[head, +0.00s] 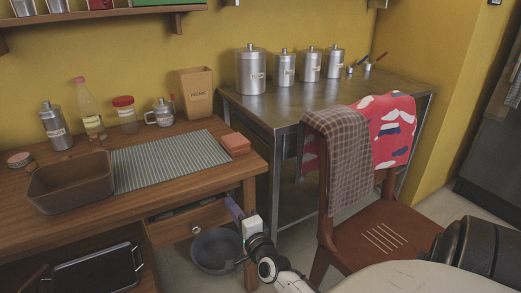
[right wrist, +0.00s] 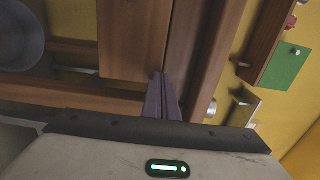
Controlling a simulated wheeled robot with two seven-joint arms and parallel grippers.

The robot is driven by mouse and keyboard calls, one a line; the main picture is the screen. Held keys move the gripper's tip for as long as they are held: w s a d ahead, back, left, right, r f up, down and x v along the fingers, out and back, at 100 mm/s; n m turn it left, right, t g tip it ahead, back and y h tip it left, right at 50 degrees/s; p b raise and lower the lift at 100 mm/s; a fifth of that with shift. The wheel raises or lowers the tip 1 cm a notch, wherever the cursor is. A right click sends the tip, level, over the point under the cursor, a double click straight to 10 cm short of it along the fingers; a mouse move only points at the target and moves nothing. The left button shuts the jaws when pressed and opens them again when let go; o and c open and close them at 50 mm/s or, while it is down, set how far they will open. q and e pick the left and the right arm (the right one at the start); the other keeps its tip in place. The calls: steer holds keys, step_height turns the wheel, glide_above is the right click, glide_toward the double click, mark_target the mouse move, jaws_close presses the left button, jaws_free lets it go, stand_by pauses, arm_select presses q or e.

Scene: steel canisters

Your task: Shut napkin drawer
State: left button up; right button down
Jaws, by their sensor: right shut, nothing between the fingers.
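The napkin drawer (head: 190,226) is under the right part of the wooden table (head: 255,168). It stands partly open, with a dark gap and dark contents showing above its front, which has a round pale knob (head: 196,230). My right gripper (head: 233,206) is shut and empty, its purple fingers close to the right end of the drawer front. In the right wrist view, the shut fingers (right wrist: 162,92) reach the edge of a wooden panel (right wrist: 132,40) that looks like the drawer front. I cannot tell whether they touch it. My left gripper is not in view.
A dark pan (head: 214,250) hangs or sits low beside my right gripper. A brown chair (head: 375,245) with cloths stands to the right. A brown bin (head: 70,187), a striped mat (head: 168,160) and several jars occupy the tabletop. A dark tray (head: 95,272) is below.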

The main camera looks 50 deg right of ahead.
arm_select(q)
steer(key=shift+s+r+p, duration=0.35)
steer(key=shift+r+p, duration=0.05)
steer(key=shift+p, duration=0.6)
arm_select(e)
steer(key=v, duration=1.3)
steer(key=shift+s, duration=0.4)
steer(key=shift+a, duration=0.2)
arm_select(q)
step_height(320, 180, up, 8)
steer(key=p, duration=1.1)
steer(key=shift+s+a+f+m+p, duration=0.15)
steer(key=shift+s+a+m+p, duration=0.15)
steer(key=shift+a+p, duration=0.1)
arm_select(e)
steer(key=s+a+f+n+g+y, duration=0.1)
steer(key=s+a+n+g+y, duration=0.3)
steer(key=a+n, duration=0.7)
steer(key=s+a+n+g+y, duration=0.4)
steer(key=s+a+n, duration=0.4)
steer(key=a+n, duration=0.4)
steer(key=shift+s+f+n+y, duration=0.35)
steer(key=shift+s+n+y, duration=0.05)
steer(key=shift+y, duration=0.1)
steer(key=shift+a, duration=0.15)
